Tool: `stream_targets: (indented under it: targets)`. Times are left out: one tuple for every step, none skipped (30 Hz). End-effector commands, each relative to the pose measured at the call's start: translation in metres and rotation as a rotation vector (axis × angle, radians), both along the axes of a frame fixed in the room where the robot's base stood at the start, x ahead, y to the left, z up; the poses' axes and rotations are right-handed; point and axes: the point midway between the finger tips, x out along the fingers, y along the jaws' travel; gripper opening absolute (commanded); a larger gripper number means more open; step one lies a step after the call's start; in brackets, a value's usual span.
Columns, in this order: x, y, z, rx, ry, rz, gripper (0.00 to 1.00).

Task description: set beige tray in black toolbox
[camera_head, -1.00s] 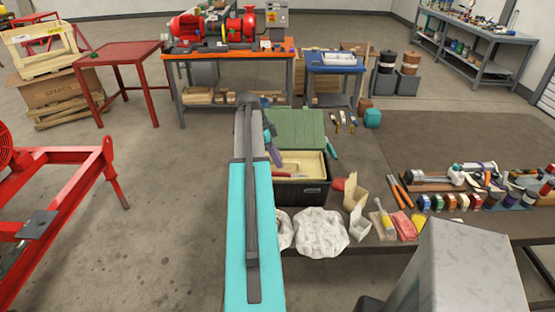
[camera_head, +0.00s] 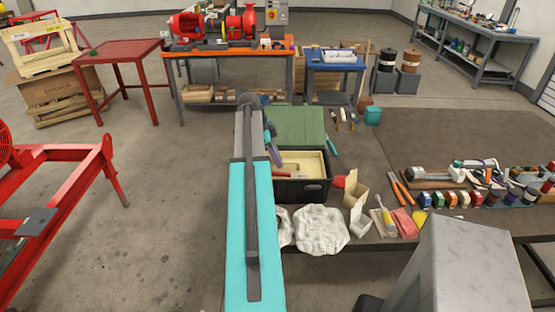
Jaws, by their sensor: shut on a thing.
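The black toolbox (camera_head: 303,190) stands on the bench in the middle of the picture, with its green lid (camera_head: 299,124) open at the back. The beige tray (camera_head: 310,161) shows within the toolbox opening. A tool with a reddish handle lies in it. Whether the tray rests on the toolbox floor or is held slightly above it I cannot tell. My gripper (camera_head: 273,152) is at the tray's left side, mostly hidden behind my arm. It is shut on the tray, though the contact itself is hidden.
Crumpled white cloth (camera_head: 320,230) lies in front of the toolbox. An open carton (camera_head: 356,186), brush and orange-handled tool (camera_head: 400,188) are to its right, with several small bottles farther right. A teal item (camera_head: 372,115) is behind. The mat right of the toolbox is largely clear.

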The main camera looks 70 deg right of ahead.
Motion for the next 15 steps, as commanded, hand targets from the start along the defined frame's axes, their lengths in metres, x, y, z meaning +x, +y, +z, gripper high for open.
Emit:
stream_targets:
  targets:
    - [-0.0001, -0.0001, -0.0007, 0.000, 0.001, 0.000, 0.00]
    - [-0.0002, -0.0001, -0.0011, 0.000, 0.001, 0.000, 0.00]
    - [-0.0002, -0.0001, -0.0018, 0.000, 0.001, 0.000, 0.00]
    - [-0.0002, -0.0001, -0.0022, 0.000, 0.001, 0.000, 0.00]
    - [-0.0002, -0.0002, -0.0026, 0.000, 0.001, 0.000, 0.00]
    - [-0.0001, -0.0001, -0.0033, 0.000, 0.001, 0.000, 0.00]
    - [-0.0001, -0.0001, -0.0037, 0.000, 0.001, 0.000, 0.00]
    - [-0.0002, -0.0001, -0.0042, 0.000, 0.001, 0.000, 0.00]
    - [-0.0001, -0.0002, -0.0049, 0.000, 0.001, 0.000, 0.00]
    - [-0.0002, -0.0001, -0.0053, 0.000, 0.001, 0.000, 0.00]
    - [-0.0002, -0.0002, -0.0058, -0.001, 0.001, 0.000, 0.00]
    - [-0.0002, -0.0001, -0.0064, -0.001, 0.001, 0.000, 0.00]
    - [-0.0002, -0.0001, -0.0068, -0.001, 0.001, 0.000, 0.00]
    - [-0.0002, -0.0001, -0.0074, 0.000, 0.001, 0.000, 0.00]
    - [-0.0001, -0.0002, -0.0080, -0.001, 0.001, 0.000, 0.00]
